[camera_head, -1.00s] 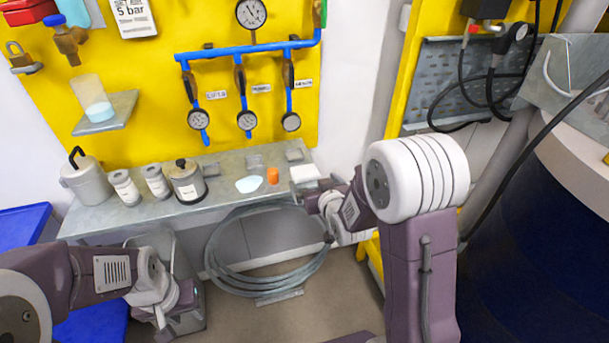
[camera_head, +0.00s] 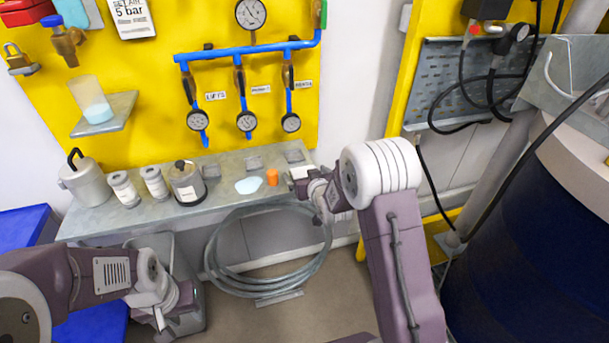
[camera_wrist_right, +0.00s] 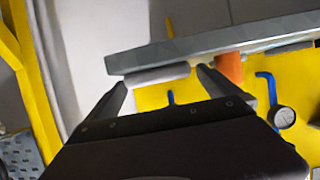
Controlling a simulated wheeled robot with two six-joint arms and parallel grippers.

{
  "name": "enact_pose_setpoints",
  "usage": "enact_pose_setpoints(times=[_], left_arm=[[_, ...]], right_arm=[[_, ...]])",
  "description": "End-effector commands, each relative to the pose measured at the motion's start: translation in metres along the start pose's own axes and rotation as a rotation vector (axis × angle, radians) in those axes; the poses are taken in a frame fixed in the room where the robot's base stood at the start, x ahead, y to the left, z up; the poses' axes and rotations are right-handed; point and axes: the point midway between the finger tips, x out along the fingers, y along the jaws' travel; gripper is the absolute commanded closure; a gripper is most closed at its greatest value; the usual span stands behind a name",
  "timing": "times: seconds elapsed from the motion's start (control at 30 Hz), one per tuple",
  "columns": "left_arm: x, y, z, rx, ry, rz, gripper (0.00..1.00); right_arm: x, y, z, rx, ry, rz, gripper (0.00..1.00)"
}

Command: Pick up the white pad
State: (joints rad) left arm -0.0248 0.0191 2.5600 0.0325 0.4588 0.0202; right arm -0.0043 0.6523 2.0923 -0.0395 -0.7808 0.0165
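The white pad (camera_head: 299,172) lies at the right end of the grey shelf, partly hidden by my right arm. In the right wrist view the pad (camera_wrist_right: 155,75) shows as a pale flat slab at the shelf edge, in line with the gap between my fingers. My right gripper (camera_wrist_right: 163,78) is open, with one finger to each side of the pad; I cannot tell whether they touch it. My left gripper (camera_head: 161,312) hangs low at the left, away from the shelf, and its fingers are not clear.
An orange cylinder (camera_head: 272,177) stands close beside the pad, near one right finger in the wrist view. A hose coil (camera_head: 265,285) hangs below.

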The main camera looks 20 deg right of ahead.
Motion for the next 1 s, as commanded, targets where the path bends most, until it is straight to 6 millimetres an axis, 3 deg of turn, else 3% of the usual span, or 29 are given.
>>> enact_pose_setpoints(times=[0.03, 0.2, 0.23, 0.47, 0.8, 1.0], left_arm=[[0.000, 0.000, 0.000, 0.000, 0.000, 0.000, 0.64], [0.000, 0.000, 0.000, 0.000, 0.000, 0.000, 0.64], [0.000, 0.000, 0.000, 0.000, 0.000, 0.000, 0.64], [-0.001, 0.000, 0.000, 0.000, 0.000, 0.000, 0.64], [-0.014, 0.000, -0.002, 0.000, 0.000, 0.000, 0.64], [-0.016, 0.000, -0.002, 0.000, 0.000, 0.000, 0.64]], right_arm=[[0.000, 0.000, 0.000, 0.000, 0.000, 0.000, 0.11], [0.000, 0.000, 0.000, 0.000, 0.000, 0.000, 0.58], [0.000, 0.000, 0.000, 0.000, 0.000, 0.000, 0.61], [-0.002, 0.000, -0.003, 0.000, 0.001, 0.000, 0.61], [-0.030, 0.000, -0.074, 0.000, 0.006, 0.000, 0.61], [-0.039, 0.000, -0.092, 0.000, 0.002, 0.000, 0.61]])
